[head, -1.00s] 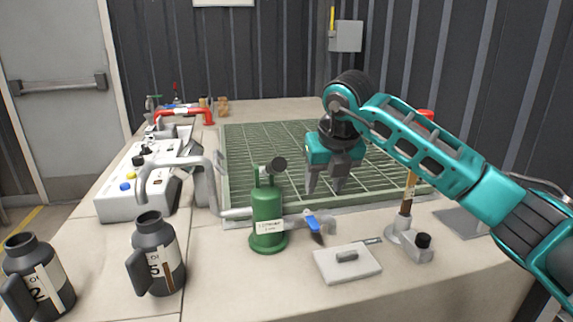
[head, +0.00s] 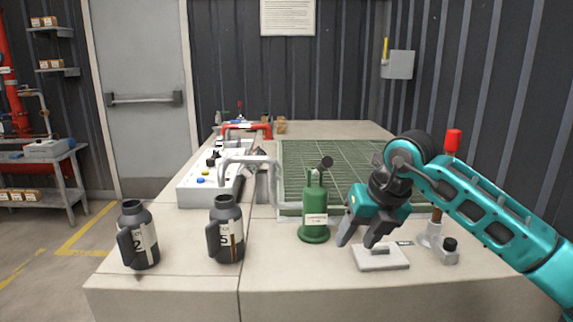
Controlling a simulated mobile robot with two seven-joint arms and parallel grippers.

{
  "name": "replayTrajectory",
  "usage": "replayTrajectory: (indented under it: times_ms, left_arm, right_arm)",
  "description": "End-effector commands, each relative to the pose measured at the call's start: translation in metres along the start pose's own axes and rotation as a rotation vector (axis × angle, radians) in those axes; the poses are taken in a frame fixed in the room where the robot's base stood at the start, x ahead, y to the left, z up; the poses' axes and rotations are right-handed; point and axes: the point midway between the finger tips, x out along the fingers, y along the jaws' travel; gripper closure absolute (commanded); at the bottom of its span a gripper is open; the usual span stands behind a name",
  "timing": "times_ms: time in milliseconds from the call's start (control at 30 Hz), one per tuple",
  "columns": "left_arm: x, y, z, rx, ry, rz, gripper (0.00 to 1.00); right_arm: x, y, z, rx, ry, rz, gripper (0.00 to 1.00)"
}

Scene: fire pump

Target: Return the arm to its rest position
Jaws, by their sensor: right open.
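My right arm reaches in from the right edge in teal and black. My right gripper (head: 362,242) is open and points down and to the left. In the picture its fingers are just right of the green canister (head: 315,213) and over the flat grey plate with a handle (head: 381,257). I see nothing between the fingers. I cannot tell how high they are above the plate. The arm and gripper hide part of the green grating (head: 310,160) behind them. My left gripper is not in view.
Two dark jugs, marked 2 (head: 139,236) and 5 (head: 226,232), stand at the front left of the bench. A white control box (head: 207,180) with pipes is behind them. A red-topped post (head: 452,145) stands close beside my right arm. The bench front centre is clear.

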Motion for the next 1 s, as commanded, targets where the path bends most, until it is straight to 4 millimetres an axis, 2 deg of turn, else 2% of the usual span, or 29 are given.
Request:
replayTrajectory:
  times_ms: [33,100,233,300,400,500,567,633,767,867,967,1000]
  left_arm:
    - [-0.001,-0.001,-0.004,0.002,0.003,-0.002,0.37]
    - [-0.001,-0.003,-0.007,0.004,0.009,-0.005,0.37]
    - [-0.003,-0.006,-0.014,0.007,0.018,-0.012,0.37]
    - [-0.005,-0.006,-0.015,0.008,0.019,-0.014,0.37]
    - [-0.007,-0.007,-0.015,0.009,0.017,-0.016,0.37]
    - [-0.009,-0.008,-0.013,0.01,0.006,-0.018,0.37]
    - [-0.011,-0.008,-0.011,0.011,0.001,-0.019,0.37]
    - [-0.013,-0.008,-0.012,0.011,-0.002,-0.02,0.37]
    - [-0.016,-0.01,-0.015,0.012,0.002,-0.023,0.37]
    - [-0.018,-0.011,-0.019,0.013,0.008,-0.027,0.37]
    - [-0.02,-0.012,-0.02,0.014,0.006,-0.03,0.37]
    - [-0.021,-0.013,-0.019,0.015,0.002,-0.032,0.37]
  right_arm:
    - [0.013,0.018,-0.012,-0.011,0.028,0.095,0.51]
    - [0.026,0.045,-0.028,-0.02,0.057,0.242,0.51]
    - [0.039,0.098,-0.059,0.01,0.101,0.555,0.51]
    - [0.038,0.126,-0.075,0.062,0.115,0.744,0.51]
    - [0.027,0.156,-0.09,0.189,0.115,1.014,0.51]
    - [0.013,0.169,-0.096,0.374,0.094,1.25,0.51]
    - [0.006,0.169,-0.095,0.51,0.072,1.371,0.51]
    - [0.001,0.16,-0.093,0.69,0.038,1.486,0.51]
    - [0.007,0.125,-0.092,1.078,-0.04,1.621,0.51]
    - [0.025,0.087,-0.101,1.409,-0.105,1.644,0.51]
    - [0.053,0.044,-0.126,1.755,-0.164,1.59,0.51]
    - [0.066,0.027,-0.14,1.895,-0.185,1.547,0.51]
